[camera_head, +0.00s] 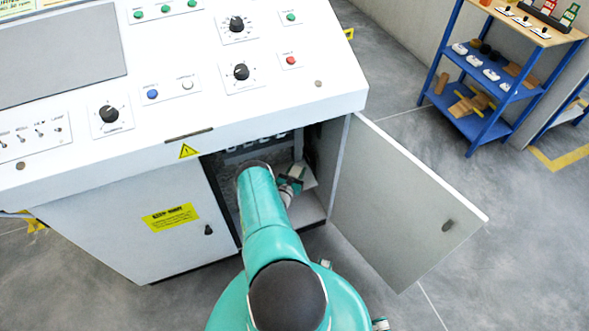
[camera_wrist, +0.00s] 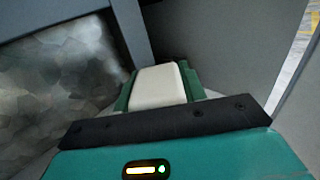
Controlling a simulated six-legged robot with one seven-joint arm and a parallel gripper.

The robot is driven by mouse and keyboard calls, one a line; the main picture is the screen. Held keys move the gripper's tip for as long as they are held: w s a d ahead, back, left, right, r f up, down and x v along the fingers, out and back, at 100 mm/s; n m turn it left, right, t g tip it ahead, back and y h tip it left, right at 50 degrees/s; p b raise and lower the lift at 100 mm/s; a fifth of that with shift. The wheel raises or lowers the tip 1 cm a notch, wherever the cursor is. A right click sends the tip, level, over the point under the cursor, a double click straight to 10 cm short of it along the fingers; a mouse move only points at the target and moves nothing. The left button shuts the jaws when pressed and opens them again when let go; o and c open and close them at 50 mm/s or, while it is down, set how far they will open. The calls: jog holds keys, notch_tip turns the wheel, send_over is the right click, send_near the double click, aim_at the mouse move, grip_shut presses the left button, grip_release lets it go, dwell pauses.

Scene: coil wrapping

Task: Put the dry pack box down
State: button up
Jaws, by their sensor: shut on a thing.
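The dry pack box (camera_wrist: 158,88) is a pale, off-white block in the middle of the wrist view. My gripper (camera_wrist: 157,76) is shut on it, with a green finger along each side. In the head view my arm reaches through the open door of the white console's cabinet (camera_head: 312,206), and my gripper (camera_head: 292,180) is inside the opening. The box cannot be made out clearly there. Whether the underside of the box touches a surface is hidden in both views.
The cabinet door (camera_head: 405,205) stands wide open on the right. A mottled grey metal surface (camera_wrist: 60,80) is close on the left in the wrist view, beside a grey upright post (camera_wrist: 132,30). A blue shelf rack (camera_head: 485,75) stands far right, with clear floor between.

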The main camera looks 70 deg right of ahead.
jog(key=shift+w, duration=0.2)
jog(key=shift+s+r, duration=0.1)
jog(key=shift+s, duration=0.05)
jog(key=shift+f, duration=0.25)
jog(key=o, duration=1)
jog(key=shift+r, duration=0.15)
jog(key=a, duration=1.2)
